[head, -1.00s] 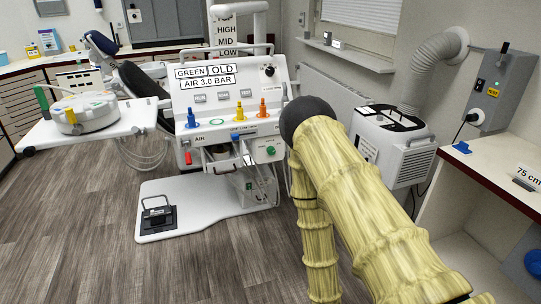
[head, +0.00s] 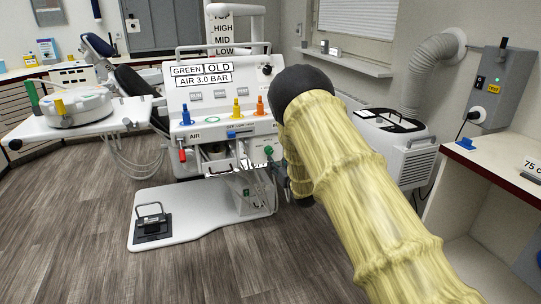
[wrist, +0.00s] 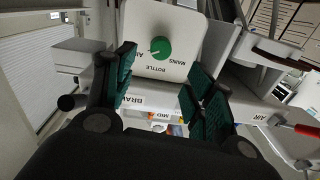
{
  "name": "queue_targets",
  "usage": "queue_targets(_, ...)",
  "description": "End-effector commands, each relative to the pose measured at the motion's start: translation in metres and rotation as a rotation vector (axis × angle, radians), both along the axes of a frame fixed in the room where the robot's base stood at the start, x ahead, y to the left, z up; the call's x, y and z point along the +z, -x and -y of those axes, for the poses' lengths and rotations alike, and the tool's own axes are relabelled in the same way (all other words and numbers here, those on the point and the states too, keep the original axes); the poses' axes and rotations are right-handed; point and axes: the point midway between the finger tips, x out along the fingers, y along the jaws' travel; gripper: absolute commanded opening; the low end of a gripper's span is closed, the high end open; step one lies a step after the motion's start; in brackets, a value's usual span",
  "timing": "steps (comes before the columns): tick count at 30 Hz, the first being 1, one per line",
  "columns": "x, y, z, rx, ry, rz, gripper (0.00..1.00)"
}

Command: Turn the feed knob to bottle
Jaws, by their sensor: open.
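The green feed knob (wrist: 161,48) sits on a white plate (wrist: 185,22) with the words BOTTLE and MAINS beside it in the wrist view. A small pale mark shows on the knob's lower left edge; its exact setting is hard to read. In the head view the green knob (head: 268,150) is low on the front of the dental unit (head: 215,105). My gripper (wrist: 160,72) is open and empty, its two dark green-padded fingers apart, with the knob seen beyond and between them. In the head view my arm hides most of the gripper.
A red-tipped lever (head: 182,155) is left on the unit's front. Coloured knobs stand on its upper panel. A grey box machine (head: 400,160) with a hose is at right, near a counter (head: 500,160). A foot pedal (head: 151,225) lies on the base plate. Floor at left is clear.

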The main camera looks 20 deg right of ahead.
Motion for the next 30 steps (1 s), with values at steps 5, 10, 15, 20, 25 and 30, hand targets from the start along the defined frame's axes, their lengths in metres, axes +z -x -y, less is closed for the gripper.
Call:
queue_targets(5,0.000,-0.026,-0.002,0.001,0.001,0.000,0.54)
queue_targets(10,-0.001,-0.053,-0.004,-0.001,0.001,-0.001,0.54)
queue_targets(15,-0.001,-0.075,-0.005,-0.001,0.001,-0.001,0.54)
queue_targets(20,-0.002,-0.089,-0.006,-0.001,0.001,-0.002,0.54)
queue_targets(25,-0.001,-0.095,-0.007,-0.002,0.000,-0.003,0.54)
queue_targets(30,-0.001,-0.096,-0.007,-0.002,0.000,-0.003,0.54)
